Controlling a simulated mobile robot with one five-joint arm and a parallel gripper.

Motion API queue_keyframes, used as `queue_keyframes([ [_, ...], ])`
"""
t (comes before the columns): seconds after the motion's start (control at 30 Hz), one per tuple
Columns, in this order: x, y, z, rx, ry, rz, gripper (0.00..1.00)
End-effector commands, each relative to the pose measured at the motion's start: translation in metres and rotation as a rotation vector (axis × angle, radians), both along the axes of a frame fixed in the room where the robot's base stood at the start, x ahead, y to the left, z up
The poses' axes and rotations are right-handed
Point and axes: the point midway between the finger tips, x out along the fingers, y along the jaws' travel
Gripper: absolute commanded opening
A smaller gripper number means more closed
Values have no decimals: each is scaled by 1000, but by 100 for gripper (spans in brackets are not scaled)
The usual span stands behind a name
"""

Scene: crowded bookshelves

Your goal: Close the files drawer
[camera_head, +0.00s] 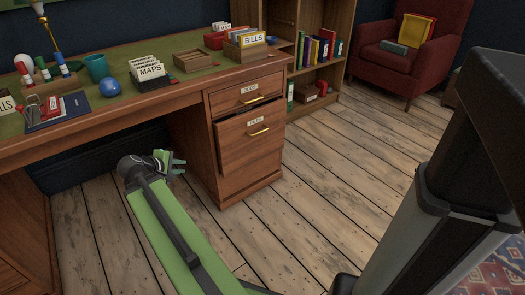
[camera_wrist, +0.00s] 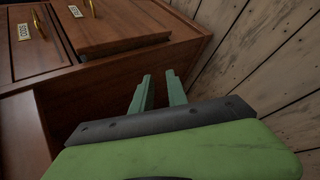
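The files drawer (camera_head: 251,148) is the lower drawer of the wooden desk's right pedestal, with a small label and a brass handle (camera_head: 259,132). Its front stands out a little from the pedestal, so it is partly open. In the wrist view the drawer front (camera_wrist: 115,25) juts out at the top, its label and handle at the edge. My gripper (camera_head: 175,163) is low beside the pedestal's left side, apart from the drawer. In the wrist view my gripper (camera_wrist: 159,76) has its two green fingers apart with nothing between them.
The upper drawer (camera_head: 246,94) looks shut. The desk top (camera_head: 100,119) holds file boxes, a mug, a blue ball and other small items. A bookshelf (camera_head: 326,85) and red armchair (camera_head: 436,68) stand behind to the right. The plank floor (camera_head: 320,190) before the drawers is clear.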

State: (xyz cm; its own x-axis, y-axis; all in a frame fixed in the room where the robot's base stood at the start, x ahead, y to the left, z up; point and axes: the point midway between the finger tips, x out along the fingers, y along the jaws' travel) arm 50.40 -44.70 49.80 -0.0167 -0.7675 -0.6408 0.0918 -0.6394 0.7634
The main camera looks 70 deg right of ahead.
Motion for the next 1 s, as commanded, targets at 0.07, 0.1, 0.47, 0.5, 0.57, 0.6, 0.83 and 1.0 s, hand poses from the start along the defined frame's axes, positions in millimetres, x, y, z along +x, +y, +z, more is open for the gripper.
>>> queue_keyframes([
  [0.07,-56,-79,-24,-166,131,-9,19],
  [0.1,-80,-107,-19,-232,201,-5,19],
  [0.47,-157,-181,10,-415,476,10,19],
  [0.5,-157,-183,10,-414,476,9,19],
  [0.57,-158,-188,8,-413,475,9,19],
  [0.6,-159,-194,7,-413,475,7,19],
  [0.83,-170,-246,-7,-412,473,4,19],
  [1.0,-180,-287,-17,-411,472,4,19],
])
